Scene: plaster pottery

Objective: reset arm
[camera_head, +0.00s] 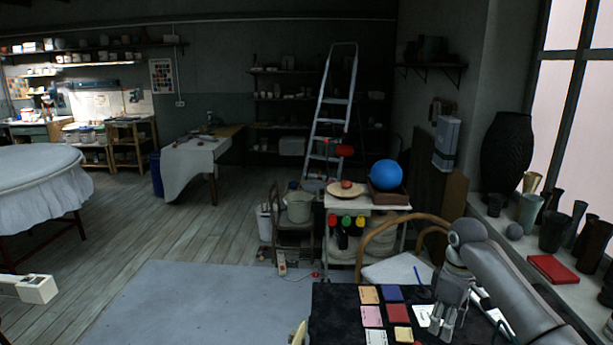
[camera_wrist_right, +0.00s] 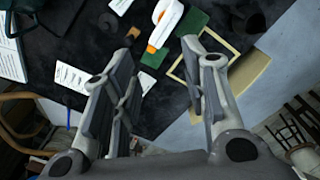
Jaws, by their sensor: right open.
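My right gripper (camera_head: 442,328) comes in from the right in the head view and hangs over the right part of the dark table (camera_head: 335,302), fingers downward. In the right wrist view, the two fingers of this gripper (camera_wrist_right: 159,55) are spread apart with nothing between them. Behind the gap lie a white and orange bottle-like thing (camera_wrist_right: 165,27), green pieces (camera_wrist_right: 188,22) and a thin pale frame (camera_wrist_right: 216,42), all beyond the fingertips.
Coloured cards (camera_head: 398,313) lie on the dark table beside my right gripper. A chair (camera_head: 398,272) stands behind the table. A cart bears a blue ball (camera_head: 386,174). Vases and a red book (camera_head: 553,269) line the right sill. Grey floor (camera_head: 205,300) is clear to the left.

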